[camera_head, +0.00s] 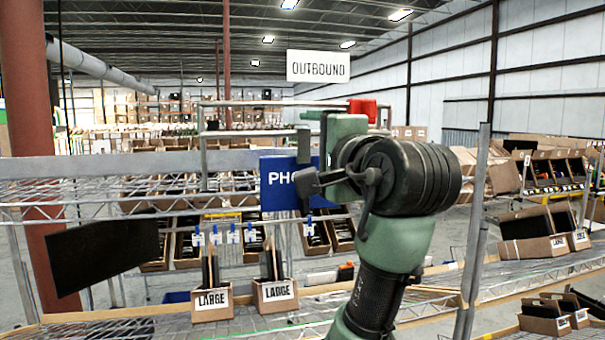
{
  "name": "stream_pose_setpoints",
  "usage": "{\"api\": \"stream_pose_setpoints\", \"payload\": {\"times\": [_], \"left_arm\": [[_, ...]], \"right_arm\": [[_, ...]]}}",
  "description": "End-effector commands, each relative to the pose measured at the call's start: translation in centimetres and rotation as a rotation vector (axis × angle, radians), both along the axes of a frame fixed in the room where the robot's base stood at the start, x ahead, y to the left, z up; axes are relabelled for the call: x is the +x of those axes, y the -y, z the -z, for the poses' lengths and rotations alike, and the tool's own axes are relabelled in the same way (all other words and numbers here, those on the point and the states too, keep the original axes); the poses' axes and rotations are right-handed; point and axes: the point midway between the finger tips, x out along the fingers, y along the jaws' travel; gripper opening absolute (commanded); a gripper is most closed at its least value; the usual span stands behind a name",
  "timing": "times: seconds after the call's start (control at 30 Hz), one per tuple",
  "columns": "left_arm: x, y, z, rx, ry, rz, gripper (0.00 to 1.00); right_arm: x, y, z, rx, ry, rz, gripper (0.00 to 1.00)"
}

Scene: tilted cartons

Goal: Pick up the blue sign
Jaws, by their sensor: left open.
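The blue sign (275,183) with white letters starting "PH" stands upright near the middle of the view, above the wire shelf. My left gripper (306,172) is in front of the sign's right part and hides the rest of its lettering. The gripper's jaws are open. The gripper overlaps the sign in the picture, but I cannot tell whether it touches it. My green and black left arm comes up from the bottom and covers what is right of the sign. My right gripper is not in view.
Wire shelving (130,168) spans the scene. Two cartons marked "LARGE" (212,303) stand on the lower shelf. A dark tilted panel (95,258) hangs at left, beside a red column (32,90). A metal post (474,240) stands at right. An "OUTBOUND" sign (318,66) hangs above.

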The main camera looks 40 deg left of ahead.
Motion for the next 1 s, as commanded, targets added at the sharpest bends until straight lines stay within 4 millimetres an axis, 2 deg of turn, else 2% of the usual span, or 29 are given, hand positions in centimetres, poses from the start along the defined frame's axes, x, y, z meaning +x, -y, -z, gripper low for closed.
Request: {"api": "stream_pose_setpoints", "payload": {"times": [0.07, 0.33, 0.37, 0.63, 1.0], "left_arm": [[0.42, -0.65, -0.2, 0.001, -0.002, 0.0, 0.81], [0.61, -0.91, 0.09, 0.0, 0.0, 0.001, 0.81], [0.61, -0.91, 0.09, 0.0, 0.0, 0.001, 0.75], [0.6, -0.89, 0.1, -0.001, -0.001, 0.001, 0.0], [0.43, -0.77, -0.07, -0.001, 0.002, 0.001, 0.0]], "right_arm": [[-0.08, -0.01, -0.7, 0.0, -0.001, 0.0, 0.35], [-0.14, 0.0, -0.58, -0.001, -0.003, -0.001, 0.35], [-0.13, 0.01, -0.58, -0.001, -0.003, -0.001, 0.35], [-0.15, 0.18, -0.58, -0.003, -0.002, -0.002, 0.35], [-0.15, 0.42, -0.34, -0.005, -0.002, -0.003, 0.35]]}}
